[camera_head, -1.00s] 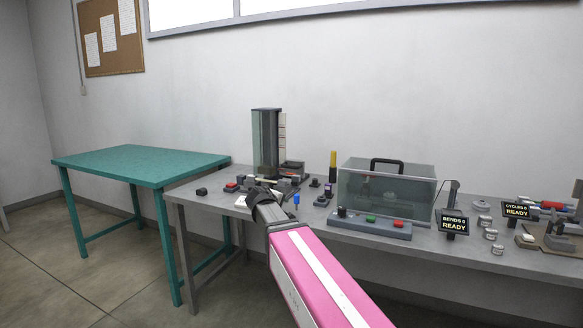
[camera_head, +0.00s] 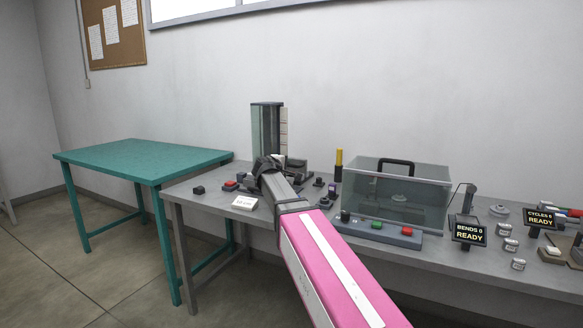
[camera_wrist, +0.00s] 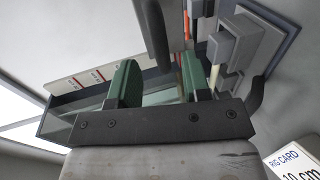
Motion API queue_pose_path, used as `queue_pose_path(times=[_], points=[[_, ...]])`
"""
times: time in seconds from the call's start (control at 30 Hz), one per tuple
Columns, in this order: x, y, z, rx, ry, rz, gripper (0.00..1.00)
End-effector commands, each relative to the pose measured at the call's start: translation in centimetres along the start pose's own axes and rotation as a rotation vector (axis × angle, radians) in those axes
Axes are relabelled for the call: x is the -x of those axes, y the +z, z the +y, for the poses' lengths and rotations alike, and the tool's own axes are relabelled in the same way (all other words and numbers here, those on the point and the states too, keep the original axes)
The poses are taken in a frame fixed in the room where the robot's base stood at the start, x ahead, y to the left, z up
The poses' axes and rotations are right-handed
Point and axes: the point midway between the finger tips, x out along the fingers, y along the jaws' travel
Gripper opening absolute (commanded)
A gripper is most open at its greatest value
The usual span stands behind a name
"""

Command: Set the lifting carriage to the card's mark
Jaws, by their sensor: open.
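The lifting rig's tower (camera_head: 267,126) stands at the back left of the grey bench, with a pale scale strip (camera_head: 284,128) along its right side. In the wrist view the scale (camera_wrist: 88,79) shows red markings, too small to read. The white rig card (camera_head: 245,203) lies near the bench's front left; in the wrist view it (camera_wrist: 296,163) reads "RIG CARD" and "10 cm". My gripper (camera_head: 267,163) is in front of the tower. In the wrist view its green fingers (camera_wrist: 158,66) are apart, with nothing seen held. I cannot tell clearly which part is the carriage; a grey block (camera_wrist: 236,40) lies beyond the right finger.
A small black block (camera_head: 199,190) and a red button (camera_head: 230,185) sit left of my arm. A clear case (camera_head: 398,194) with a button panel stands to the right. Ready displays (camera_head: 468,231) are further right. The teal table (camera_head: 140,158) is bare.

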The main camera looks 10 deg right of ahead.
Motion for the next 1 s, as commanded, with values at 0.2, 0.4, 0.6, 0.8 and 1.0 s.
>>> queue_pose_path(times=[0.2,0.4,0.6,0.8,1.0], points=[[-3.6,-0.1,0.0,0.000,-0.001,-0.001,0.44],[-5.0,-0.1,0.0,-0.001,-0.001,-0.001,0.44],[-5.3,0.0,0.0,-0.001,-0.001,0.000,0.44],[-5.2,0.0,0.0,-0.001,-0.001,0.000,0.21],[-5.2,0.0,0.0,-0.001,-0.001,0.000,0.00]])
